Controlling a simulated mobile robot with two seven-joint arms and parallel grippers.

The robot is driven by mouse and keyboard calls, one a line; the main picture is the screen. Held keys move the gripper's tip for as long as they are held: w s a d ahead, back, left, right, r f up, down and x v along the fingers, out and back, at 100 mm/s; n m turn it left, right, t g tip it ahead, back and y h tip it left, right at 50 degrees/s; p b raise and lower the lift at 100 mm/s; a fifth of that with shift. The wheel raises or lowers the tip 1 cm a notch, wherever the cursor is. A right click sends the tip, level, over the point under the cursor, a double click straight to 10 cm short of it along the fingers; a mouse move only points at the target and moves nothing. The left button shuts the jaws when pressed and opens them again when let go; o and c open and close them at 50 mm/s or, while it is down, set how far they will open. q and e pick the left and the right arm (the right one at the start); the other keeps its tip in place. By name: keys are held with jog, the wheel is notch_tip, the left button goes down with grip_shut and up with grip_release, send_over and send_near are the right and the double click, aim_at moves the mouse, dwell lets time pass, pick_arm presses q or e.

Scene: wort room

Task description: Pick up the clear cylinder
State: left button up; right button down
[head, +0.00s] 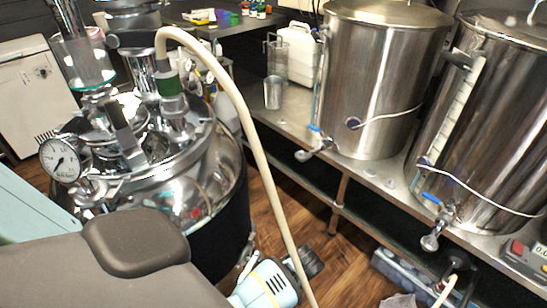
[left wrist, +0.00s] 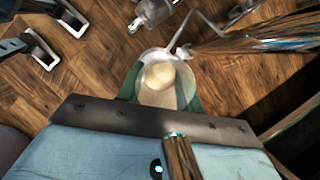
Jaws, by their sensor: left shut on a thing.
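In the left wrist view my left gripper (left wrist: 165,92) has green fingers on both sides of a pale round piece, seen nearly end-on. This looks like the clear cylinder (left wrist: 168,97), with a whitish see-through wall and a beige round inside. The fingers are shut on it, above the wooden floor. Its far end is hidden by this angle. I cannot make out this grasp in the head view. My right gripper is not in view.
A steel vessel with a gauge (head: 61,160) stands at the left of the head view. A cream hose (head: 245,120) arches down from its lid. A steel bench carries two large kettles (head: 375,75), a white canister (head: 300,55) and a metal cup (head: 273,92).

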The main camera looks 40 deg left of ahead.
pick_arm(q)
jog(key=shift+r, duration=0.2)
jog(key=shift+w+r, duration=0.1)
jog(key=shift+w+d, duration=0.3)
jog(key=shift+d, duration=0.2)
jog(key=w+d+b, duration=0.6)
jog(key=w+d, duration=0.4)
jog(key=d, duration=0.3)
jog(key=shift+d, duration=0.15)
dwell(0.3)
